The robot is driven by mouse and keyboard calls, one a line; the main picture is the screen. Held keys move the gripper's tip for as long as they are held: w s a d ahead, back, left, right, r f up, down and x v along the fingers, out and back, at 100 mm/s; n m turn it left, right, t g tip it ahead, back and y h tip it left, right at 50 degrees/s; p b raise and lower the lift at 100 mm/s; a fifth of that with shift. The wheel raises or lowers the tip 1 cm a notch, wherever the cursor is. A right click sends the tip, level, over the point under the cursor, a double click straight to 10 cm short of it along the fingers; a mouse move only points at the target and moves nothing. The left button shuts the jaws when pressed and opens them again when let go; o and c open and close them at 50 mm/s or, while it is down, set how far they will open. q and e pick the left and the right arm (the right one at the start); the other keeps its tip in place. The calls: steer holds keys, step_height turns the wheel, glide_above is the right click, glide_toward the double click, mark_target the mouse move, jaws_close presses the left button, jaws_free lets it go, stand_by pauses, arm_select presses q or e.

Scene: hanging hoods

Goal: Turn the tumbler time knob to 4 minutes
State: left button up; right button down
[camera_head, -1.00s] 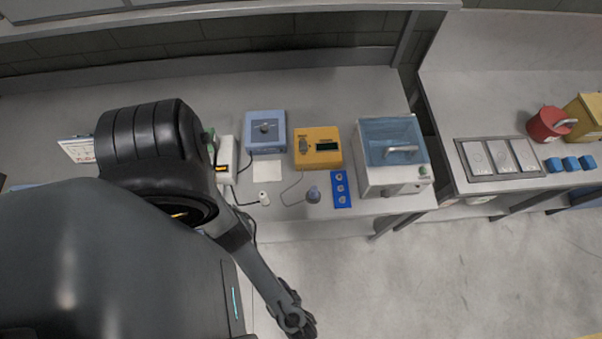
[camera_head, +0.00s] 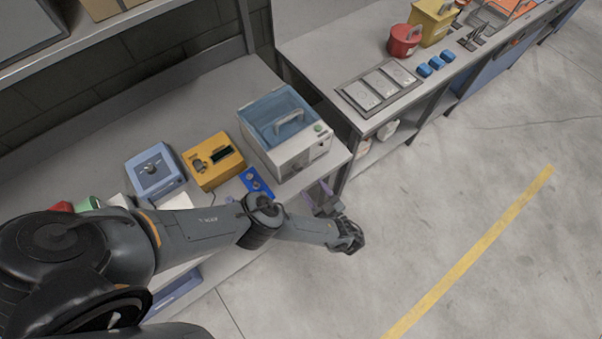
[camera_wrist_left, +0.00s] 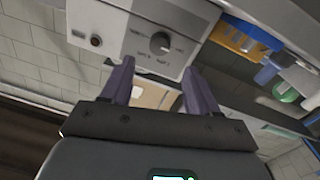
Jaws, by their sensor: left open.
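The tumbler is a white box with a clear blue lid (camera_head: 284,128), at the right end of the bench. Its front panel fills the top of the left wrist view (camera_wrist_left: 115,22). The dark round time knob (camera_wrist_left: 160,43) sits on that panel with small printed marks around it, too small to read. A small round button is to its left. My left gripper (camera_wrist_left: 158,66) is open and empty. Its purple fingers point at the panel, the knob lying just beyond and between the tips, apparently not touched. In the head view the gripper (camera_head: 324,192) is in front of the tumbler.
A yellow device (camera_head: 213,160) and a blue-grey device (camera_head: 155,171) stand left of the tumbler. A blue rack (camera_head: 257,182) lies close to its front left. A second bench to the right holds a red container (camera_head: 404,40). The floor in front is clear.

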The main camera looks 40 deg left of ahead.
mark_target(299, 170)
arm_select(q)
steer(key=x, duration=0.7)
steer(key=shift+w+a+b, duration=0.15)
steer(key=shift+a+b, duration=0.2)
steer(key=c, duration=1)
steer(key=shift+c, duration=0.2)
